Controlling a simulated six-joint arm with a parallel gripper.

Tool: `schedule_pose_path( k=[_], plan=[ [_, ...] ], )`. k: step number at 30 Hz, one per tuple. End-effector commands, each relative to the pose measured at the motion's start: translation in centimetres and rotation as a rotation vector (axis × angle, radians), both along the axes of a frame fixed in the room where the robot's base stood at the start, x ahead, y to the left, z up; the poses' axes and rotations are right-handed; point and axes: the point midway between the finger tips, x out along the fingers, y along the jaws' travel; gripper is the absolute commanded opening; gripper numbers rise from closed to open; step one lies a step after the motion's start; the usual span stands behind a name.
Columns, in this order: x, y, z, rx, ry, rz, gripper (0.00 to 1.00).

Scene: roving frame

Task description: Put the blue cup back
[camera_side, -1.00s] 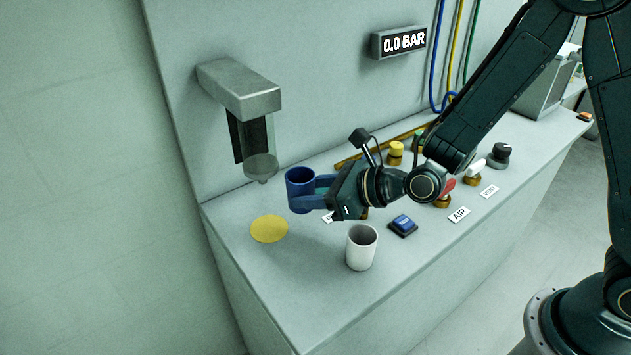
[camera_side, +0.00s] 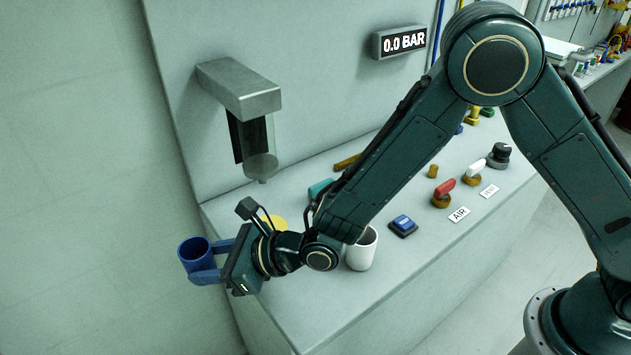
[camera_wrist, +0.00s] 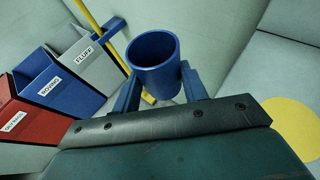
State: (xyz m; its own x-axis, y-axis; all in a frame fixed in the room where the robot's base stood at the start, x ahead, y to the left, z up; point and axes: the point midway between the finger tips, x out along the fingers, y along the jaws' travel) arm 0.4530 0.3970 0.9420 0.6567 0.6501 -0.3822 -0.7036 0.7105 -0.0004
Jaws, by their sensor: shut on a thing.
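The blue cup (camera_side: 196,254) is upright in the side view, held beyond the bench's left end. My gripper (camera_side: 208,262) is shut on it, a finger on either side. The wrist view shows the cup (camera_wrist: 155,62) between the two blue fingers (camera_wrist: 158,92), its mouth open toward the camera; its inside looks empty. A yellow disc (camera_side: 272,221) lies on the bench under the dispenser, partly hidden by my wrist. It also shows at the right of the wrist view (camera_wrist: 294,125).
A white cup (camera_side: 362,252) stands on the bench, partly behind my arm. A grey dispenser (camera_side: 238,88) hangs on the back panel. Bins labelled FLUFF (camera_wrist: 86,58), ROVING (camera_wrist: 55,84) and a red one (camera_wrist: 22,118) stand left in the wrist view, with a yellow pole (camera_wrist: 98,28).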

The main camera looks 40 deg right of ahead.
Motion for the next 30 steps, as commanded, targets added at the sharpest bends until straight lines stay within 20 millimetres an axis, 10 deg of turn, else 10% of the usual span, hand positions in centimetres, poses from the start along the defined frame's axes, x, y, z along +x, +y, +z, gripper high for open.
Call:
schedule_pose_path(
  k=[17, 30],
  plan=[
    [0.0, 1.3, -0.5, 0.0, -0.001, 0.012, 0.17],
    [1.5, -4.1, -0.5, 0.001, 0.002, -0.002, 0.17]
  ],
)
